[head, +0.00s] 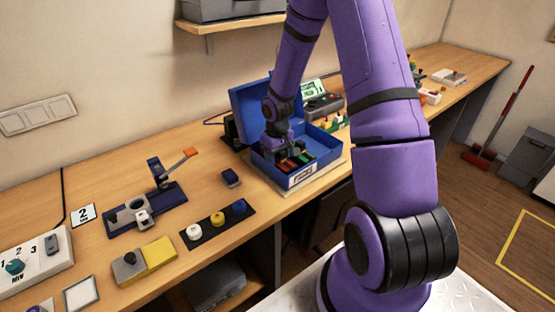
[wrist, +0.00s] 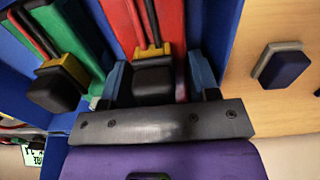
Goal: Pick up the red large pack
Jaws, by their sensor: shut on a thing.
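The red large pack (wrist: 172,20) lies in the open blue case (head: 318,168), with dark cables and a black plug (wrist: 154,80) at its near end. My gripper (wrist: 158,76) has its two blue-grey fingers on either side of the plug end and is shut on the red pack. In the head view my gripper (head: 279,147) reaches down into the case and hides part of the packs. A green pack (wrist: 80,22) with a yellow connector and black plug lies to the left in the wrist view. Whether the red pack is off the case floor I cannot tell.
The case's raised lid (head: 252,100) stands behind my gripper. A small dark blue block (head: 231,177) lies on the wooden bench left of the case. A black strip with white, yellow and blue knobs (head: 217,219) is nearer. A grey device (head: 322,104) stands behind right.

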